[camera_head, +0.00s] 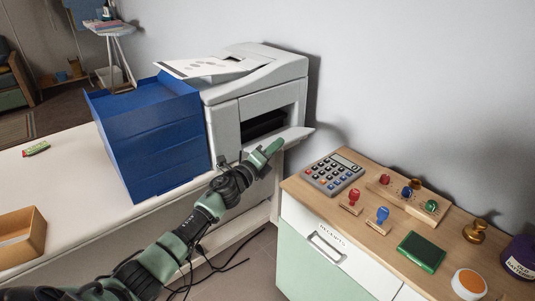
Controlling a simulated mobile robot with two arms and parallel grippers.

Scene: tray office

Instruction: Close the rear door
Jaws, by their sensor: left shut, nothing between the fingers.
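A light grey printer (275,75) stands against the wall on the white table. A dark opening shows in the side facing me. A pale door flap (296,136) sticks out below this opening, lowered open. My left gripper (271,149) is shut and empty, with its green fingertips at the flap. I cannot tell whether they touch it. The gripper hides part of the flap's near side. My right gripper is not in view.
A blue stacked tray (150,135) stands left of the printer. At right, a wooden-topped cabinet (300,185) carries a calculator (333,174), several stamps, a green ink pad (421,252) and jars. Dark cables (225,266) hang below my arm. A gap separates table and cabinet.

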